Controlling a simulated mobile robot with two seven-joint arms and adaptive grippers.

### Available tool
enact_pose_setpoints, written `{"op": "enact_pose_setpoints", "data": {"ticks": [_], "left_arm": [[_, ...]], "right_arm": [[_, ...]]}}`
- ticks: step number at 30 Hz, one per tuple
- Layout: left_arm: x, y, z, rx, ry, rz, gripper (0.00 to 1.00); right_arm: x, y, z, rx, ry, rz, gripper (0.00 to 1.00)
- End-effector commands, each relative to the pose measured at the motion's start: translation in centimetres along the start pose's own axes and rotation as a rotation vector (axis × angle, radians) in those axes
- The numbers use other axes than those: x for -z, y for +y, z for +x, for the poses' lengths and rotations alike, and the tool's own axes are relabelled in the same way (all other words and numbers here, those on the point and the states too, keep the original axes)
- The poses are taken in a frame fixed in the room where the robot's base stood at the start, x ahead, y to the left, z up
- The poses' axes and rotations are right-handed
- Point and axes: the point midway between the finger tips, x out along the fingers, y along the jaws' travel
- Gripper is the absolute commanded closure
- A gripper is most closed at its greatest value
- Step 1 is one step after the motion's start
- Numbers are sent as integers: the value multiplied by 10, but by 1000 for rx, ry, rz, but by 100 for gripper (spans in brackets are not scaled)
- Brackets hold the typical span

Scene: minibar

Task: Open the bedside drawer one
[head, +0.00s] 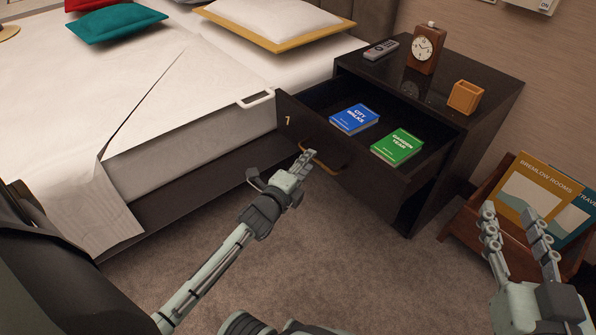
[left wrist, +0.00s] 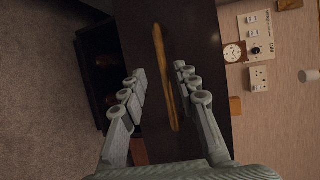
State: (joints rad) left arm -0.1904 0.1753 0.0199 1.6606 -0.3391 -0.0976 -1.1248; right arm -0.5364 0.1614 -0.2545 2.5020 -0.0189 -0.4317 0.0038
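The dark bedside cabinet (head: 455,180) stands beside the bed. Its upper drawer (head: 312,138), marked 1, is pulled out and shows a blue book (head: 354,119) and a green book (head: 397,146) inside. A brass-coloured bar handle (head: 326,164) is on the drawer front. My left gripper (head: 302,160) is at the drawer front by the handle's left end. In the left wrist view its fingers (left wrist: 158,82) are apart, with the handle (left wrist: 163,70) lined up in the gap; I see no grip on it. My right gripper (head: 511,212) is open and empty at the lower right.
A remote (head: 381,50), a clock (head: 424,48) and a small wooden box (head: 465,97) stand on the cabinet top. The bed (head: 190,130) is on the left. A wooden rack (head: 478,207) with brochures stands right of the cabinet. Carpet (head: 330,245) in front is clear.

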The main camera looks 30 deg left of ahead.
Motion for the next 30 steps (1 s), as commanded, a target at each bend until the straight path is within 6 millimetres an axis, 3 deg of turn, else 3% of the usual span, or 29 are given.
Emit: {"op": "enact_pose_setpoints", "data": {"ticks": [16,21,30], "left_arm": [[-2,2,-103,-6,-3,0,69],[-2,2,-115,-5,-4,-1,69],[-2,2,-117,-4,-4,0,69]], "right_arm": [[1,0,0,0,1,0,60],[1,0,0,0,2,0,60],[1,0,0,0,2,0,60]]}}
